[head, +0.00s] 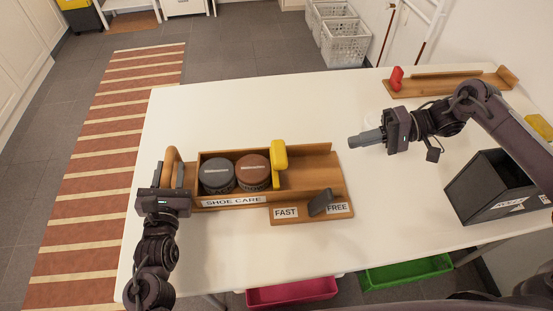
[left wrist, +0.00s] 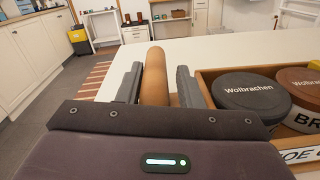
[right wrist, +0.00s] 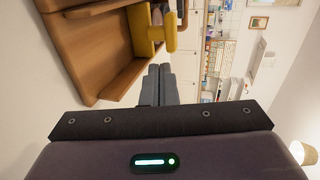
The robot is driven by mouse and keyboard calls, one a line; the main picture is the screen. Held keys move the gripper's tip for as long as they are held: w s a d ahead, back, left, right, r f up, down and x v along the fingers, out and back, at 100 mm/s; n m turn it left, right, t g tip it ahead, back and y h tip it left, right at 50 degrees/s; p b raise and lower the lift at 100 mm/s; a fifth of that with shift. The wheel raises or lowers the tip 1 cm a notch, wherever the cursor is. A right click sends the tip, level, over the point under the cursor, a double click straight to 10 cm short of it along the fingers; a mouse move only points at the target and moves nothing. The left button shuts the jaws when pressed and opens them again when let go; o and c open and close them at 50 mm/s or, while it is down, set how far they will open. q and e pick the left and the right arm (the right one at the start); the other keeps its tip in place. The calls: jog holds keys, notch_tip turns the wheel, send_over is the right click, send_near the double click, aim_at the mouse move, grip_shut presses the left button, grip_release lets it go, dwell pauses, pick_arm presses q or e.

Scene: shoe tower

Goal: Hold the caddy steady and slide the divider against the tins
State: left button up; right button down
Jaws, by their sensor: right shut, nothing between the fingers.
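The wooden caddy (head: 225,202), labelled SHOE CARE, holds a dark tin (head: 217,175) and a brown tin (head: 253,172). The divider with a yellow top (head: 279,160) stands right of the brown tin; its exact gap is unclear. A dark lever (head: 320,202) sits between the FAST and FREE labels, nearer FREE. My left gripper (head: 168,178) is open around the caddy's handle (left wrist: 154,78), a finger on each side, with a gap visible on the right. My right gripper (head: 367,138) is shut and empty, right of the caddy; the divider's yellow top (right wrist: 154,32) shows beyond its fingers.
A black bin (head: 475,195) stands on the table at the right. A wooden tray (head: 440,85) with a red object (head: 396,78) lies at the back right. The white table (head: 230,110) is clear behind the caddy.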

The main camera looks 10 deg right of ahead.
pick_arm(q)
jog(key=shift+o, duration=1.4)
jog(key=shift+w+f, duration=0.1)
jog(key=shift+a+f, duration=0.1)
jog(key=shift+f, duration=0.15)
jog(key=s, duration=1.2)
jog(key=shift+a+r, duration=0.3)
jog(key=shift+r, duration=0.1)
